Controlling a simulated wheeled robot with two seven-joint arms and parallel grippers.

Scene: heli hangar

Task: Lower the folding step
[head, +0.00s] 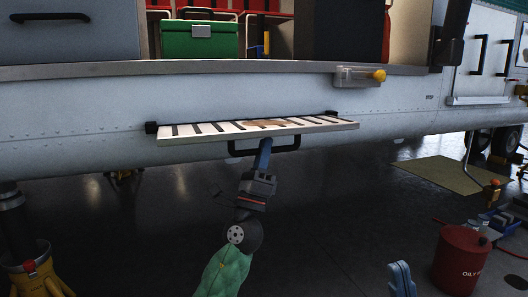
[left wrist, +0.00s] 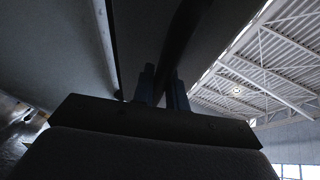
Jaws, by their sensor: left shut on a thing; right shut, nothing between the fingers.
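The folding step (head: 250,131), a white plank with dark stripes and a brown smudge, sticks out roughly level from the fuselage side, hinged at two black brackets. A black loop handle (head: 290,145) hangs under its front edge. My left gripper (head: 264,148) comes up from below and is shut on this handle. In the left wrist view, the blue fingers (left wrist: 163,88) close around a dark bar (left wrist: 186,35), with the step's dark underside overhead. A latch with a yellow knob (head: 378,75) sits on the fuselage to the upper right. My right gripper (head: 401,279) is shut and empty at the bottom edge.
The cabin sill (head: 220,71) runs above the step, with a green case (head: 200,39) inside. A red oil drum (head: 461,260) and a blue bin stand at the lower right. A yellow stand (head: 38,275) is at the lower left. The floor under the step looks clear.

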